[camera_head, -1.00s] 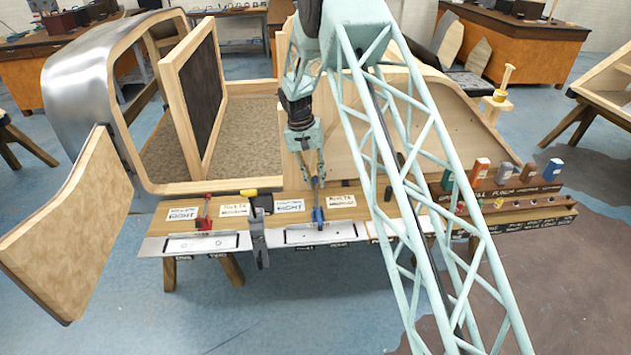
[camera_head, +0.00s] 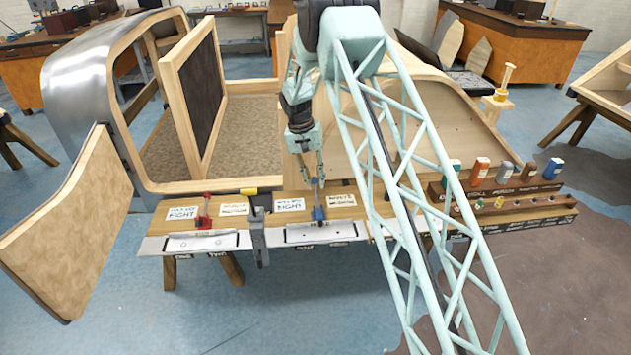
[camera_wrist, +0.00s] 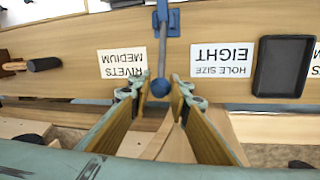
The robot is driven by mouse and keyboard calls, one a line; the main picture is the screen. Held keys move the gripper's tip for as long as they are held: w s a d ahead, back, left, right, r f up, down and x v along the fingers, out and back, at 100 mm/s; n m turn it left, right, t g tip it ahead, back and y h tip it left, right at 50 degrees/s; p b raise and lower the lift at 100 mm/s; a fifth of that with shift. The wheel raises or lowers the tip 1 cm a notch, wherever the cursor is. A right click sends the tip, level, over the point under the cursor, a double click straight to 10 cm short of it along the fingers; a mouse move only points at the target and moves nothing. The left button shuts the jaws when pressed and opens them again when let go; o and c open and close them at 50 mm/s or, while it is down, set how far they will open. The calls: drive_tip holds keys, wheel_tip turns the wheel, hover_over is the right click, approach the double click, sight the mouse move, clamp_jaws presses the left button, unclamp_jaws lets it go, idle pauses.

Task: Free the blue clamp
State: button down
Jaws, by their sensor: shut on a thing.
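The blue clamp (camera_head: 318,213) stands on the wooden plank's front edge, over the middle metal plate (camera_head: 322,232). In the wrist view, the clamp's blue body (camera_wrist: 172,20) is at the top, and its grey lever runs down to a blue knob (camera_wrist: 160,88). My gripper (camera_head: 314,180) is at the clamp's upper end. In the wrist view, my gripper (camera_wrist: 159,90) has its two wood-faced fingers on either side of the knob and is shut on it. The exact contact is hard to see.
A red clamp (camera_head: 203,215) stands left on the plank. Paper labels (camera_wrist: 221,60) and a black tray (camera_wrist: 283,66) lie near. Several small bottles (camera_head: 480,171) stand right. The wooden bodyframe (camera_head: 205,187) is behind.

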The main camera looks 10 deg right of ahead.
drive_tip(key=shift+w+f, duration=0.25)
drive_tip(key=shift+f, duration=0.35)
drive_tip(key=shift+w+f, duration=0.25)
drive_tip(key=shift+f, duration=0.35)
drive_tip(key=c, duration=2.5)
unclamp_jaws()
drive_tip(key=shift+a, duration=0.1)
drive_tip(key=shift+o, duration=0.2)
drive_tip(key=shift+r, duration=0.15)
drive_tip(key=shift+w+a+r, duration=0.1)
drive_tip(key=shift+r, duration=0.7)
wheel_tip(320, 180, up, 10)
drive_tip(key=a, duration=0.2)
drive_tip(key=shift+w, duration=0.25)
drive_tip(key=shift+c, duration=0.2)
